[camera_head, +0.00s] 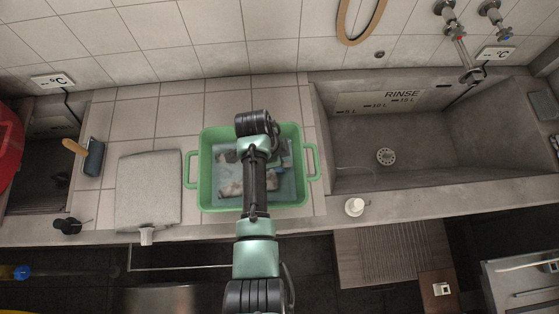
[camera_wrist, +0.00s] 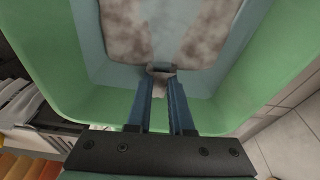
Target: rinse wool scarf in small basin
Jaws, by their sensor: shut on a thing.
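The small green basin (camera_head: 190,170) stands on the tiled counter, with a handle on each side and bluish water inside. The wool scarf (camera_head: 232,189) lies in the basin, pale with brownish mottled patches. My arm covers the middle of the basin in the head view, so part of the scarf is hidden there. In the wrist view the scarf (camera_wrist: 150,30) spreads across the water. My gripper (camera_wrist: 161,76) is inside the basin near its wall, with both blue fingers shut on a small fold at the scarf's edge. The basin's green wall (camera_wrist: 45,50) surrounds the fingers.
A grey concrete sink (camera_head: 420,150) marked RINSE, with a drain and a tap, lies right of the basin. A white dispenser (camera_head: 354,207) stands on the front ledge. A grey board (camera_head: 150,188) and a wooden-handled brush (camera_head: 92,158) lie to the left.

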